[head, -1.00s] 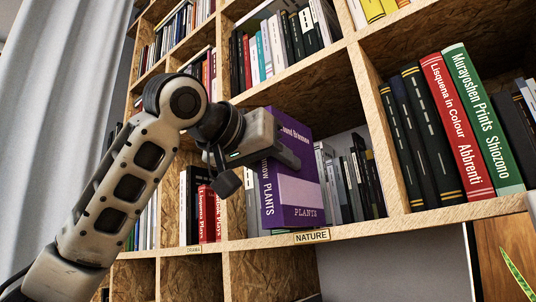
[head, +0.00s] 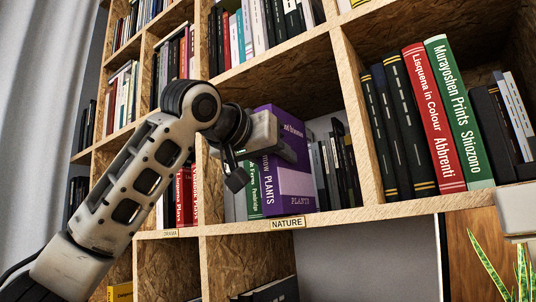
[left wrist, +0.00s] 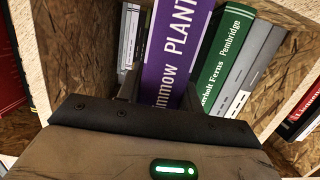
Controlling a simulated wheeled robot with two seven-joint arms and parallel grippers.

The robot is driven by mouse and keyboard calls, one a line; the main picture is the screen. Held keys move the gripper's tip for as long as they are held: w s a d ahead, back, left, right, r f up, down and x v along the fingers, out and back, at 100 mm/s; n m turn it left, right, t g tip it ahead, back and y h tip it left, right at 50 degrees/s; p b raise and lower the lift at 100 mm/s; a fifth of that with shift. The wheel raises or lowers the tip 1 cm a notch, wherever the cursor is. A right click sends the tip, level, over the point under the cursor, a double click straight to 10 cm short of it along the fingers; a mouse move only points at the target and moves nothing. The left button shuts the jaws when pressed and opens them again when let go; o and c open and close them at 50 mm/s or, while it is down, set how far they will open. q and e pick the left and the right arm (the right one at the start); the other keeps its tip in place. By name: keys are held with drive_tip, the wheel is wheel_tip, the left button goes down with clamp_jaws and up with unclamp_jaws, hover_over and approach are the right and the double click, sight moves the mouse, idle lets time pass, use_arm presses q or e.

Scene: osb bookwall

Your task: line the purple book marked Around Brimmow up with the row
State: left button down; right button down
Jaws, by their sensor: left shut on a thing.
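The purple book (head: 292,182) stands upright on the NATURE shelf, with a lilac band on its cover. Its cover shows well to the right of its spine, so it juts out in front of its neighbours. My left gripper (head: 280,143) is shut on its upper part and hides some of the lettering. In the left wrist view the purple spine (left wrist: 176,50) runs down between the fingers, whose tips are partly hidden. A green book marked Pembridge (left wrist: 226,55) is beside it, as is a pale book on the other side. A pale part (head: 516,208) at the right edge may be my right gripper.
The NATURE label (head: 287,223) is on the shelf edge below the book. Dark books (head: 338,165) stand right of it. A wooden divider (head: 362,115) separates these from the red book (head: 433,125) and the others. Free space shows above the dark books.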

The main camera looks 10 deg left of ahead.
use_arm(q)
drive_tip(key=shift+w+d+r, duration=0.1)
drive_tip(key=shift+w+d, duration=0.2)
drive_tip(key=shift+w, duration=0.5)
drive_tip(key=shift+w+d+r, duration=0.1)
drive_tip(key=shift+w+d, duration=0.2)
drive_tip(key=shift+w, duration=0.45)
drive_tip(key=shift+f, duration=0.25)
use_arm(e)
drive_tip(key=shift+f, duration=0.1)
use_arm(q)
drive_tip(key=c, duration=0.8)
unclamp_jaws()
drive_tip(key=shift+c, duration=0.2)
drive_tip(key=shift+f, duration=0.25)
drive_tip(key=shift+s+r+b, duration=0.1)
drive_tip(key=shift+s+b, duration=0.05)
drive_tip(key=shift+b, duration=0.15)
drive_tip(key=b+v, duration=0.4)
drive_tip(key=v, duration=1.1)
drive_tip(key=shift+s+a+r+b, duration=0.2)
drive_tip(key=shift+s+r+b, duration=0.05)
drive_tip(key=shift+s+b, duration=0.05)
use_arm(e)
wheel_tip(320, 180, down, 5)
drive_tip(key=shift+r, duration=0.1)
